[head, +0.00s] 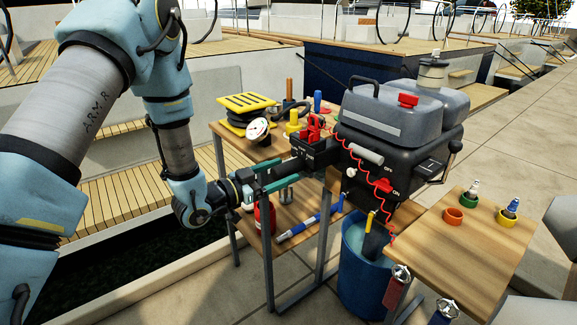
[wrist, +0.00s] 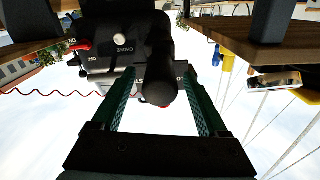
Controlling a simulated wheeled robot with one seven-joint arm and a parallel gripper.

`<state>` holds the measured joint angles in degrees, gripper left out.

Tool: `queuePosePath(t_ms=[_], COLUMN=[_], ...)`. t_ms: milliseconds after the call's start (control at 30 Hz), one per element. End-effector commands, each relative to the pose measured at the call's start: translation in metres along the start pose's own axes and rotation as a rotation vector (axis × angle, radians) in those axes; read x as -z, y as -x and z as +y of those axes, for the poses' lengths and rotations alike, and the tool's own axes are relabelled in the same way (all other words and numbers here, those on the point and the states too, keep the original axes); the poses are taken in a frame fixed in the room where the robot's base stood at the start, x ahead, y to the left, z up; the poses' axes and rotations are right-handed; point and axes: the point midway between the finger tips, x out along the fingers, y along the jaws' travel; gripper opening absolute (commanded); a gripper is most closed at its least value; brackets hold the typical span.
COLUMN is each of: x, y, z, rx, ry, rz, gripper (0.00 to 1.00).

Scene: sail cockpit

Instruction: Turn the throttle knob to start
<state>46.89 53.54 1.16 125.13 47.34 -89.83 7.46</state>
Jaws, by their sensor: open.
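The throttle knob (wrist: 158,88) is the dark rounded end of the outboard motor's tiller, seen nearly end-on in the wrist view. In the head view, the dark tiller (head: 296,164) points left from the motor (head: 400,145). My gripper (head: 287,178) is at the tiller's outer end. It is open, with its green fingers on either side of the knob in the wrist view (wrist: 160,75); I cannot tell whether they touch it.
A red switch (head: 384,186) with a red coiled cord and a white knob (head: 350,172) sit on the motor. A blue bucket (head: 363,282) stands below; another table (head: 465,250) is at right.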

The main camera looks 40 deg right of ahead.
Motion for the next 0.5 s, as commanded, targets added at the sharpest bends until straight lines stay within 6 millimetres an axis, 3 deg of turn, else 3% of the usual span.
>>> queuePosePath(t_ms=[200, 500], x=[0.000, -0.001], y=[-0.024, -0.028], z=[0.000, 0.000], rx=[0.000, 0.001], ry=[0.001, 0.001], rz=[0.000, -0.001], gripper=[0.77, 0.77])
